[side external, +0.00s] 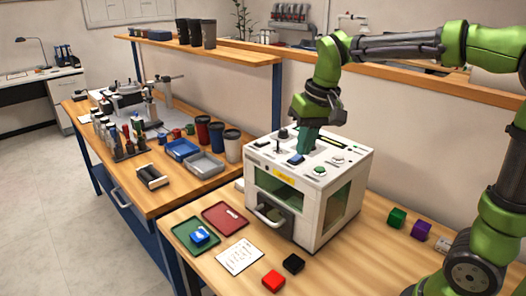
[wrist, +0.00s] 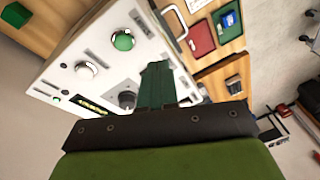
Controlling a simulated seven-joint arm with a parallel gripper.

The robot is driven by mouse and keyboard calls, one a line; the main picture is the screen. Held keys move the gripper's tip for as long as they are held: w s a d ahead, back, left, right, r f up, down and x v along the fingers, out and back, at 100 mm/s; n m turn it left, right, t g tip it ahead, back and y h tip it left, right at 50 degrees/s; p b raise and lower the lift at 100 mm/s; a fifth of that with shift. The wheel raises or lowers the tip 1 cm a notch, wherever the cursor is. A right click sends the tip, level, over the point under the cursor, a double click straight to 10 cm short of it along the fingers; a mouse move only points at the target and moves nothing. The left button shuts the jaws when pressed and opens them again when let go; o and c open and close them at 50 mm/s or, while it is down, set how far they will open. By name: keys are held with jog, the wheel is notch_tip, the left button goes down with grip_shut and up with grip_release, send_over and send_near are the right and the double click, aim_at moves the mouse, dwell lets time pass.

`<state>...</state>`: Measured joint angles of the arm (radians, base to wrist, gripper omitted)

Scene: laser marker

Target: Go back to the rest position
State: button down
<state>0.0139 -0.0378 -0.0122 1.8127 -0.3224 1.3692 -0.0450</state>
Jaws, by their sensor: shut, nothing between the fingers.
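My gripper (side external: 303,148) is over the top of the white laser marker (side external: 333,206) in the side external view. Its teal fingers are together with nothing between them, close above the control panel. I cannot tell whether they touch it. In the wrist view the shut fingers (wrist: 156,82) point over the white panel of the marker (wrist: 105,55), next to a dark round knob. The marker's front door with its handle looks closed in the side external view.
A green tray (side external: 185,238) with a blue item and a red tray (side external: 222,226) lie left of the marker. A red block (side external: 273,280) and a black block (side external: 293,263) are in front. Green (side external: 397,217) and purple (side external: 421,230) blocks are at right. A shelf (side external: 200,55) stands behind.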

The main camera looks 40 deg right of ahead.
jog(key=s+a+f+t, duration=0.1)
jog(key=s+t, duration=0.1)
jog(key=s, duration=0.4)
jog(key=s+a+f+t+y, duration=0.1)
jog(key=s+a+t, duration=0.1)
jog(key=s, duration=0.5)
jog(key=shift+t, duration=0.4)
